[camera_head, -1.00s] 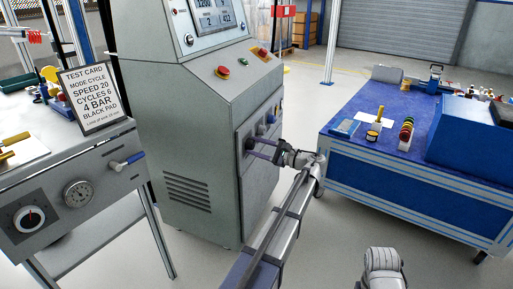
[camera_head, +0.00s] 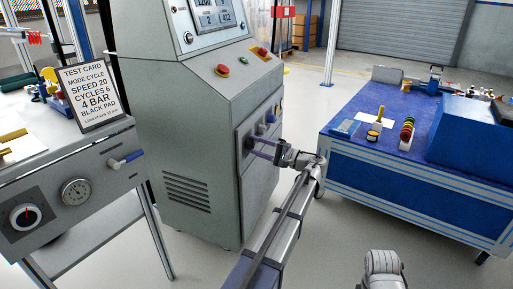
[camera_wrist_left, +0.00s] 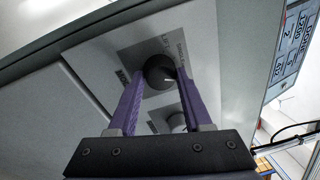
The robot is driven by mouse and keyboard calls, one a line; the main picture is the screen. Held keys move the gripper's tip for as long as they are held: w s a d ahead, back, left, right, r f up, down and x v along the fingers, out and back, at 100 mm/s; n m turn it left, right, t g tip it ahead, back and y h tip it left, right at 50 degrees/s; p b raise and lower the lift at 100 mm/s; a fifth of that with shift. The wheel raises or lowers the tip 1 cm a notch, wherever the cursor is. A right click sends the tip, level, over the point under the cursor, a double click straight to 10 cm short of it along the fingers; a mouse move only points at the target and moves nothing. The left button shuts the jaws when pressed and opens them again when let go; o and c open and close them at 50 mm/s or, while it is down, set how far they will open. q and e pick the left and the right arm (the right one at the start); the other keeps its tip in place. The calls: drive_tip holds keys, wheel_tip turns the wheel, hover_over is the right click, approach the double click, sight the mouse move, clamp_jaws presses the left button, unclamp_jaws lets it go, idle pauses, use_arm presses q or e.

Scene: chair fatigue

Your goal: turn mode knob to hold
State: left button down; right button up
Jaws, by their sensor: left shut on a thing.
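In the head view the left gripper (camera_head: 257,146) reaches the lowest knob (camera_head: 249,143) of the panel from the right. The fingers partly hide the knob there.
A second dark knob (camera_wrist_left: 177,121) sits close by, partly behind a finger. The grey machine (camera_head: 190,130) has red buttons and a screen above. A test card (camera_head: 93,97) stands on the left bench. A blue table (camera_head: 350,150) is at right. Floor between is clear.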

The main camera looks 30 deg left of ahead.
use_arm(q)
drive_tip(key=shift+n, duration=0.4)
drive_tip(key=shift+c, duration=1.7)
unclamp_jaws()
drive_tip(key=shift+d, duration=0.1)
drive_tip(key=d, duration=0.7)
drive_tip(key=shift+w+d+f+b, duration=0.2)
drive_tip(key=shift+d+f+b, duration=0.1)
drive_tip(key=shift+b, duration=0.05)
drive_tip(key=shift+s, duration=0.1)
